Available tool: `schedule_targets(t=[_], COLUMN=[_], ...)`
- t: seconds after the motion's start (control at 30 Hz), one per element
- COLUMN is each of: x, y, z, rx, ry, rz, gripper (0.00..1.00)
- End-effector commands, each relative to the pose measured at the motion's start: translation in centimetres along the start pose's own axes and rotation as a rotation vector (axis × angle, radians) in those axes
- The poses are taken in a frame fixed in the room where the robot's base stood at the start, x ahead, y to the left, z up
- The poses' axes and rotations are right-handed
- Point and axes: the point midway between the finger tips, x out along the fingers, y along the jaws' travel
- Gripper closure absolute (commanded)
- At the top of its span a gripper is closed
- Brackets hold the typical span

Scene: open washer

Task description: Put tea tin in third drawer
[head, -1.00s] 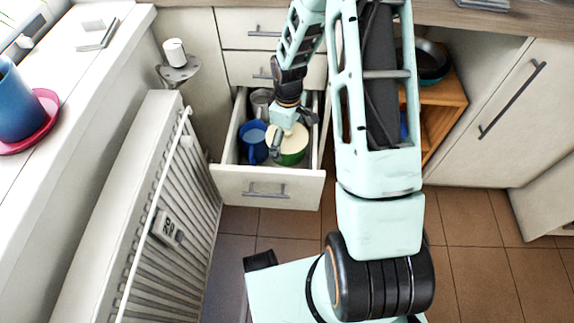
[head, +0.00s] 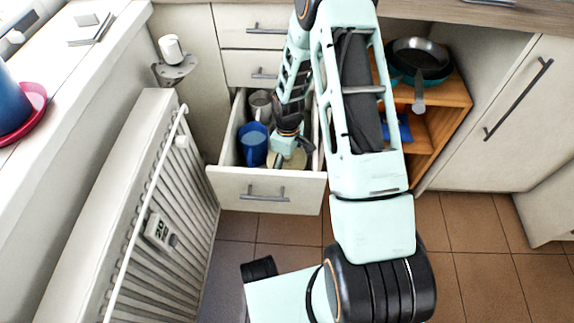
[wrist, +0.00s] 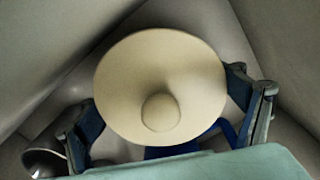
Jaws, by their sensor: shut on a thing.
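The tea tin (wrist: 160,75) has a round cream lid with a knob and fills the middle of the wrist view. In the head view its cream top (head: 285,160) shows inside the open third drawer (head: 265,194), at the drawer's right side. My gripper (wrist: 178,108) is shut on the tin, one finger on each side of it. In the head view my gripper (head: 290,150) reaches down into the drawer. The tin's lower body is hidden, so I cannot tell whether it touches the drawer floor.
A radiator (head: 160,205) is close on the left. An open shelf (head: 437,125) with pans (head: 420,60) is on the right.

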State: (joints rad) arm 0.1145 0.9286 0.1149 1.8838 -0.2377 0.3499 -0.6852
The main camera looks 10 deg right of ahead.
Motion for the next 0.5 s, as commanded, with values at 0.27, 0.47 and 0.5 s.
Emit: schedule_targets(t=[0.27,0.47,0.5], x=[0.27,0.26,0.24], y=[-0.02,-0.02,-0.02], z=[0.03,0.03,0.03], rx=[0.000,0.000,0.000], ry=[0.000,0.000,0.000], rz=[-0.001,-0.001,-0.001], gripper=[0.00,0.00,0.00])
